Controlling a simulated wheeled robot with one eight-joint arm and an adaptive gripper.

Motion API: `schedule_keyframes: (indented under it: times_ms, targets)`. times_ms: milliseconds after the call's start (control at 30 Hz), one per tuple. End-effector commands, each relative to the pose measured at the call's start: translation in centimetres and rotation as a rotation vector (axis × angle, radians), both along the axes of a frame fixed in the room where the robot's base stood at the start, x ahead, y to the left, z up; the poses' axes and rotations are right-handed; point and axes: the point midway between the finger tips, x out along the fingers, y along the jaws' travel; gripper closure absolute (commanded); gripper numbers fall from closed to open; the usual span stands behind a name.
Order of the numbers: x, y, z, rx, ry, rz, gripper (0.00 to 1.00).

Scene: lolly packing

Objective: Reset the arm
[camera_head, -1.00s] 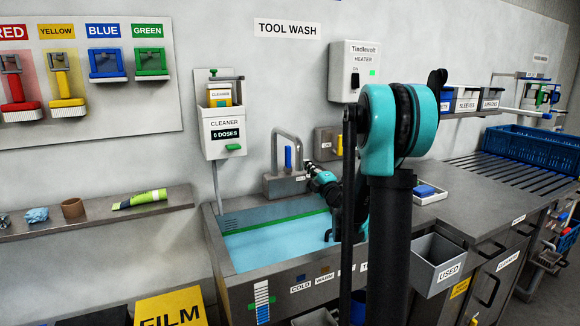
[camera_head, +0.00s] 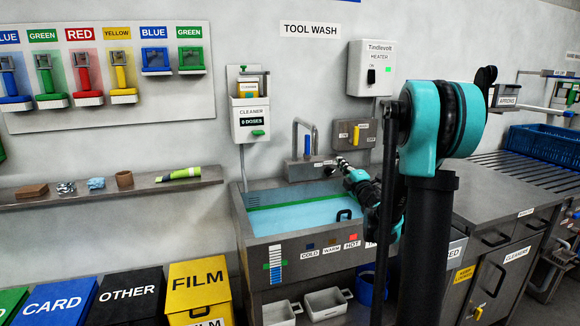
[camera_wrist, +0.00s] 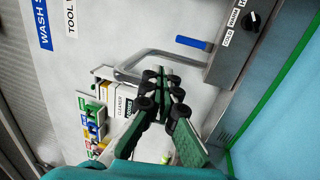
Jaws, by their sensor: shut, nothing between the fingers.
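My gripper (camera_wrist: 163,88) is shut and empty in the wrist view, its dark jointed fingers together in front of the tap (camera_wrist: 140,72). In the head view my teal and black arm reaches over the right side of the sink. I cannot tell from the pictures how far the fingers are from the tap.
The cleaner dispenser (camera_head: 250,124) hangs left of the tap and the heater (camera_head: 371,65) above right. A shelf (camera_head: 90,197) with small items is at left. Bins, including the yellow FILM bin (camera_head: 199,285), stand below it. A steel counter (camera_head: 500,205) lies right.

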Motion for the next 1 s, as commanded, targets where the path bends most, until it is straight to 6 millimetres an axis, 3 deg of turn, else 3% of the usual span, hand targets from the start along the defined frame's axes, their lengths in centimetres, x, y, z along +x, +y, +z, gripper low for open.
schedule_keyframes:
  times_ms: [367, 667, 767, 867, 1000]
  targets:
    - [-1.8, -2.9, 0.1, 0.183, 0.098, -0.136, 1.0]
    - [-6.2, -6.6, -2.7, 0.469, 0.279, -0.331, 1.0]
    - [-9.3, -7.9, -5.4, 0.622, 0.392, -0.429, 1.0]
    - [-14.0, -8.4, -9.5, 0.8, 0.546, -0.543, 1.0]
    - [-21.4, -7.4, -15.7, 1.021, 0.782, -0.69, 1.0]
